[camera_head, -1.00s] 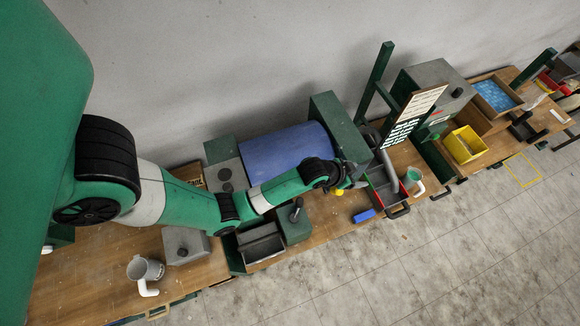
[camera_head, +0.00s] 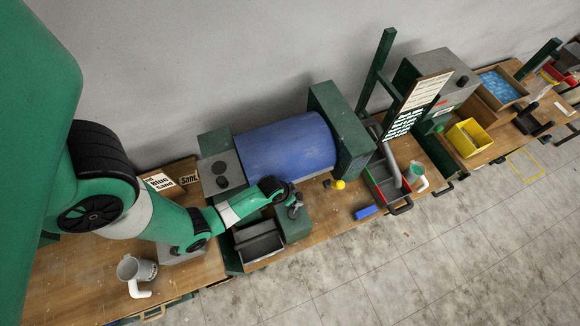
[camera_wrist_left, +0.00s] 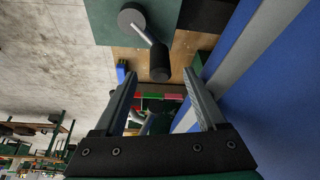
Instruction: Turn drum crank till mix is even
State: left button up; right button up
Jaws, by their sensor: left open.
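The blue drum (camera_head: 290,146) lies on its side between green housings on the bench. The crank shows in the left wrist view as a grey round hub (camera_wrist_left: 132,20) on a green box, with a metal arm ending in a black handle (camera_wrist_left: 160,62). My left gripper (camera_wrist_left: 164,78) is open, its two fingers either side of the handle in the picture; contact does not show. In the head view this gripper (camera_head: 291,196) is over the green box in front of the drum, partly hiding the crank. The mix inside the drum is hidden. My right gripper is not in view.
A grey tray (camera_head: 259,251) sits left of the green box. Clear floor lies in front.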

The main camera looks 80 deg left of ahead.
aim_at(298, 197)
pick_arm(q)
jog(key=b+x, duration=0.1)
jog(key=x, duration=0.4)
jog(key=shift+w+f, duration=0.15)
jog(key=shift+f, duration=0.15)
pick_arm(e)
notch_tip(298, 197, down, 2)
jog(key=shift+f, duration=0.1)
